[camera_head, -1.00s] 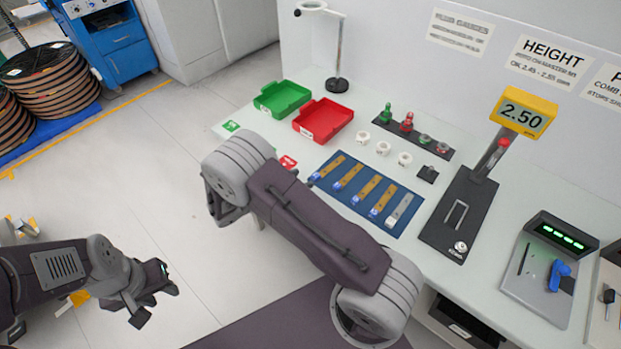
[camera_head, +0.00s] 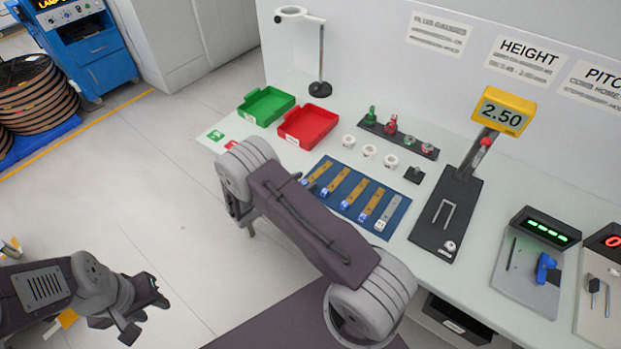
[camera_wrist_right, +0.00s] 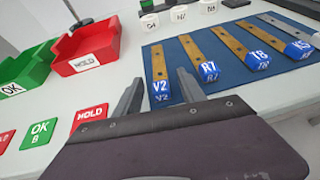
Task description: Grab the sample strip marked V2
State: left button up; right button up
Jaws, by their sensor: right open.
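The V2 strip (camera_wrist_right: 158,64) is a brass-coloured strip with a blue end tag reading V2. It lies at the left end of the blue mat (camera_wrist_right: 228,85), and in the head view it is the leftmost strip (camera_head: 322,168). My right gripper (camera_wrist_right: 158,76) is open and empty. In the right wrist view its two fingers point toward the V2 tag, one to each side of it; their height above the mat cannot be told. In the head view my arm hides most of this gripper. My left gripper (camera_head: 146,312) is open and empty, away from the table.
Strips R7 (camera_wrist_right: 192,50), T8 (camera_wrist_right: 228,40) and K5 (camera_wrist_right: 262,32) and a silver strip (camera_wrist_right: 290,24) lie to the right of V2. A red tray (camera_head: 308,125) and a green tray (camera_head: 266,106) stand behind left. White rings and a black height gauge (camera_head: 446,214) stand nearby.

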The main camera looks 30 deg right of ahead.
grip_shut()
jog(key=shift+a+r, duration=0.1)
jog(key=shift+r, duration=0.05)
jog(key=shift+r, duration=0.35)
jog(key=r, duration=0.2)
jog(key=s+r, duration=0.1)
jog(key=r, duration=0.1)
jog(key=s+a+r, duration=0.1)
jog(key=s+r, duration=0.5)
jog(key=s, duration=0.4)
jog(key=shift+s, duration=0.35)
